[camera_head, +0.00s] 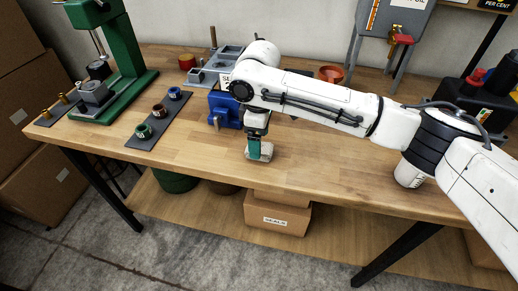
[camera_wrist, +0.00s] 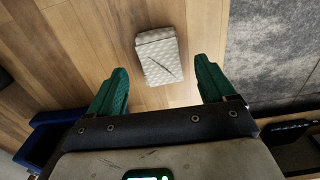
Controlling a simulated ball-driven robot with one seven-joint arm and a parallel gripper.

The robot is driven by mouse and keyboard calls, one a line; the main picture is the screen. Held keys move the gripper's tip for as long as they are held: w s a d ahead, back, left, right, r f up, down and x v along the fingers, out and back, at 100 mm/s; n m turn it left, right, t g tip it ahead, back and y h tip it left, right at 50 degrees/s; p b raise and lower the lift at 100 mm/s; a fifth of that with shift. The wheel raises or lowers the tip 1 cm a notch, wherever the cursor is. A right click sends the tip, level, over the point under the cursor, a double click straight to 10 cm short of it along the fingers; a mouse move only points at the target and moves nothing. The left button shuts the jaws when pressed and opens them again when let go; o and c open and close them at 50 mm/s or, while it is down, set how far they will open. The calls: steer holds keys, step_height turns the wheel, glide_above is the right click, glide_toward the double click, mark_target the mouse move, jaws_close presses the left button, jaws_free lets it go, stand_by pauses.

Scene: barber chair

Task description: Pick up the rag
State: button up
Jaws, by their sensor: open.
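The rag (camera_wrist: 160,58) is a folded, light grey quilted pad lying on the wooden bench top. In the wrist view it lies ahead of my gripper, between the lines of its two green fingers. In the head view the rag (camera_head: 264,154) is partly hidden behind the fingers. My gripper (camera_wrist: 160,88) is open and empty, pointing down over the rag. In the head view my gripper (camera_head: 256,151) is at the rag, near the bench's front edge; I cannot tell whether it touches it.
A blue vise (camera_head: 226,108) stands close behind and left. A dark mat (camera_head: 160,118) with several coloured rings lies left, beside a green press (camera_head: 127,60). A red-orange bowl (camera_head: 331,73) is at the back. The bench (camera_head: 330,165) is clear right of the rag.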

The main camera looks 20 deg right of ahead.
steer(key=shift+f, duration=1.1)
steer(key=c, duration=1.1)
steer(key=shift+r, duration=0.5)
step_height(320, 180, up, 2)
steer(key=shift+s+a+r, duration=0.15)
steer(key=shift+r, duration=0.1)
steer(key=s+a+r, duration=0.1)
steer(key=s+r, duration=0.2)
steer(key=s, duration=0.1)
steer(key=s+a+r, duration=0.2)
steer(key=s+r, duration=0.1)
steer(key=s, duration=0.1)
steer(key=s+a+r, duration=0.1)
steer(key=s+r, duration=0.2)
steer(key=s, duration=0.2)
steer(key=shift+a+r, duration=0.25)
steer(key=shift+a, duration=0.1)
